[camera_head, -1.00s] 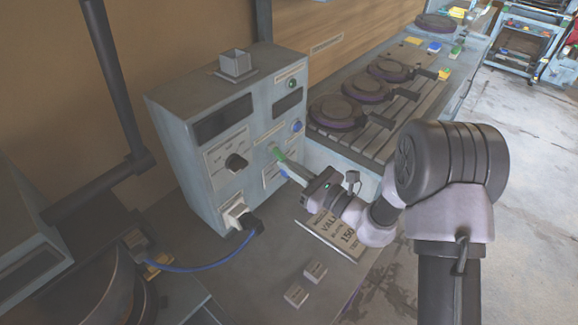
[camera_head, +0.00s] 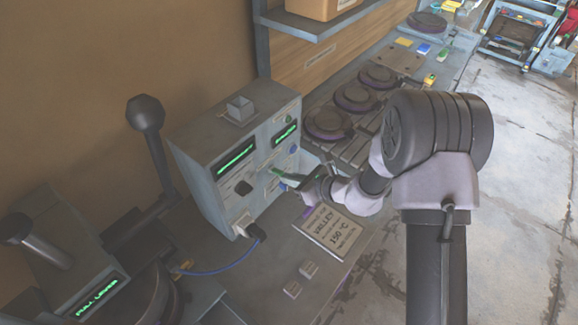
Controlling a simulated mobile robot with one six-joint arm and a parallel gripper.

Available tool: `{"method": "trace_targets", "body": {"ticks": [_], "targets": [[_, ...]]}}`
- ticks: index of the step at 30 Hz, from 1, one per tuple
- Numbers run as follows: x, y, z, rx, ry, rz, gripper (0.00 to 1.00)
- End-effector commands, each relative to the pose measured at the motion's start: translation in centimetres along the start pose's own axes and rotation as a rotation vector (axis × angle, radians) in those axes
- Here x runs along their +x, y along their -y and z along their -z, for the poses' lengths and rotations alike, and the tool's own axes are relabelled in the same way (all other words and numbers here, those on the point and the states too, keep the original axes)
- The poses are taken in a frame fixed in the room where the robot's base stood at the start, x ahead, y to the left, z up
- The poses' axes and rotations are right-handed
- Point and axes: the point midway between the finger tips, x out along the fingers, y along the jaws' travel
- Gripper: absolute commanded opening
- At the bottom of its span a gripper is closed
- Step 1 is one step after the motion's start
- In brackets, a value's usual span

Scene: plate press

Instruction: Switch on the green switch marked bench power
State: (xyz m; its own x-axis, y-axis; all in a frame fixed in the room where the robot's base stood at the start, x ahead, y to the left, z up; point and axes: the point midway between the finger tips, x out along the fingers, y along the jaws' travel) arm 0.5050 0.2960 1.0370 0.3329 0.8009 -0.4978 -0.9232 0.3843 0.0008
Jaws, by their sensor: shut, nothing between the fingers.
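The grey control box (camera_head: 207,158) stands on the bench. Its two displays, the larger one (camera_head: 236,160) and the smaller one (camera_head: 285,134), are lit green. The green switch (camera_head: 276,171) is low on the front panel's right side, partly hidden by my fingers; its marking is too small to read. My gripper (camera_head: 287,178) is shut and empty, its tips at the switch. I cannot tell whether they still touch it.
A black knob (camera_head: 243,187) and a plug with a blue cable (camera_head: 256,232) are on the panel. A sign (camera_head: 334,233) reads "VALLEY 150 °C". A lever press with a lit "PULL LEVER" display (camera_head: 97,297) stands at left. Round dark plates (camera_head: 327,123) lie behind.

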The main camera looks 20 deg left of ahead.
Motion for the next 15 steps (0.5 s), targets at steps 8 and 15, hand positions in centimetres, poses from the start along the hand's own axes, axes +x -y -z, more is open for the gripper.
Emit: {"method": "trace_targets", "body": {"ticks": [8,15], "targets": [[-0.03,-0.04,-0.09,-0.001,-0.049,-0.001,0.00],[-0.47,-0.02,-0.89,-0.002,-0.047,-0.001,0.00]]}}
